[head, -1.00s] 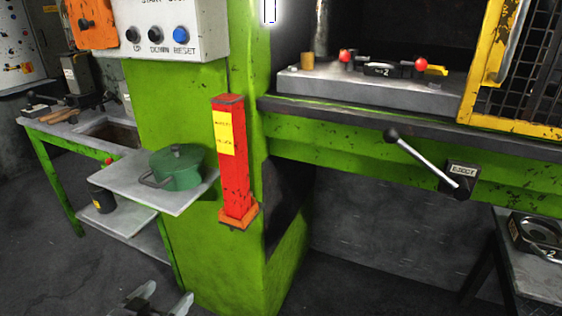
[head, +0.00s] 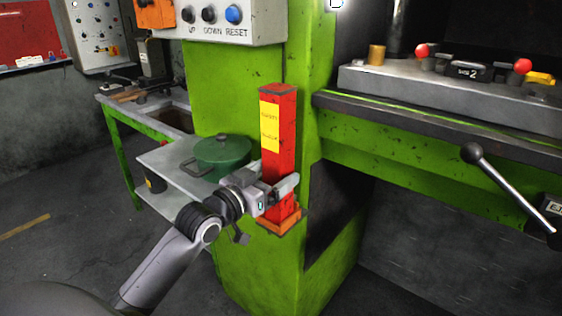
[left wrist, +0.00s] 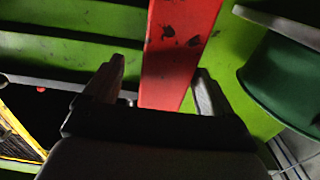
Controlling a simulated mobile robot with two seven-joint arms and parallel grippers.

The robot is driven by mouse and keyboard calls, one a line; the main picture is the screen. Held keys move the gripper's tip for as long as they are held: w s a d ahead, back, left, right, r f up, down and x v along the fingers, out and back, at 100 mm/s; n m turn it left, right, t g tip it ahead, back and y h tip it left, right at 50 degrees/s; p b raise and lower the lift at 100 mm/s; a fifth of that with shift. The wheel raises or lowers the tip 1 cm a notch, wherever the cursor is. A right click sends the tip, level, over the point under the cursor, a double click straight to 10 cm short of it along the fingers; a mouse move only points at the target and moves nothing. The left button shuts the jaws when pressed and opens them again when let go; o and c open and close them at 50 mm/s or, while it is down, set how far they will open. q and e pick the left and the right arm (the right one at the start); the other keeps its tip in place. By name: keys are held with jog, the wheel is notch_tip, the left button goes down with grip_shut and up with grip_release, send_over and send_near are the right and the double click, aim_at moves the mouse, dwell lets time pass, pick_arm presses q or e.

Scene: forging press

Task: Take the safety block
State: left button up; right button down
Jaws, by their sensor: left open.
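The safety block (head: 280,124) is a tall red post with a yellow label. It stands upright on an orange bracket (head: 280,222) on the green press frame. My left gripper (head: 282,187) is at its lower part, with the fingers to either side of it. In the left wrist view the red block (left wrist: 176,55) shows between the two open fingertips of my left gripper (left wrist: 160,85). I cannot tell whether either finger touches it. My right gripper is not in view.
A green lidded pot (head: 222,157) stands on a grey shelf (head: 165,158) just left of the block. The press bed (head: 400,85) and a lever with a black knob (head: 505,185) are to the right. A control panel (head: 215,20) is above.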

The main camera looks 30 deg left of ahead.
aim_at(283, 163)
pick_arm(q)
jog(key=w, duration=0.3)
jog(key=shift+w+a+r, duration=0.1)
jog(key=shift+w+a, duration=0.1)
jog(key=shift+w+d, duration=0.1)
jog(key=shift+w, duration=0.5)
jog(key=c, duration=1.5)
jog(key=shift+r, duration=0.2)
grip_shut()
jog(key=shift+r, duration=0.1)
